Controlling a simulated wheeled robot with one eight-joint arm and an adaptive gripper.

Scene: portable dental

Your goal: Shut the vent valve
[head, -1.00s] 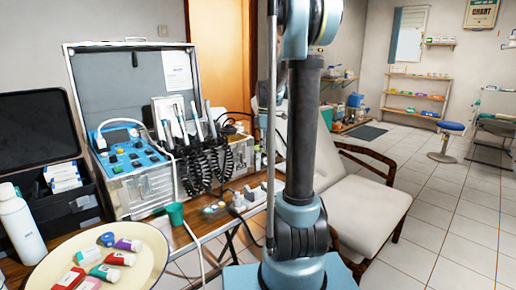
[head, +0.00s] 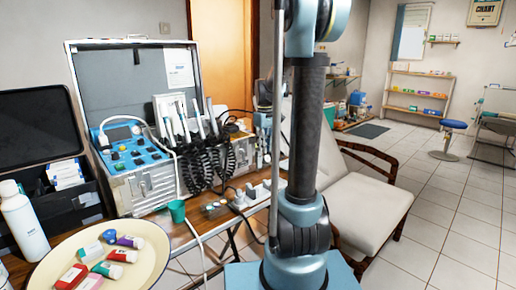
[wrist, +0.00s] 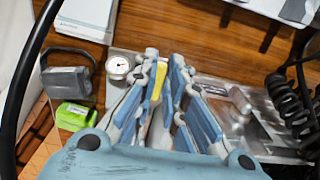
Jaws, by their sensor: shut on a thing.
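In the wrist view my gripper (wrist: 164,66) has its blue-grey fingers closed around a narrow yellow part (wrist: 158,84), which looks like the lever of the vent valve. Most of this part is hidden between the fingers, so its angle cannot be told. A small round white pressure gauge (wrist: 118,66) stands just left of the fingertips. A metal plate (wrist: 240,122) with fittings lies under and right of the fingers. In the head view my arm's upright link hides much of this spot.
A green block (wrist: 75,116) and a grey handled block (wrist: 68,80) are left of the gauge. Black coiled hoses (wrist: 285,95) hang at the right. In the head view, an open dental case (head: 135,150), a teal cup (head: 177,210) and a cream tray (head: 150,272) stand left of my arm.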

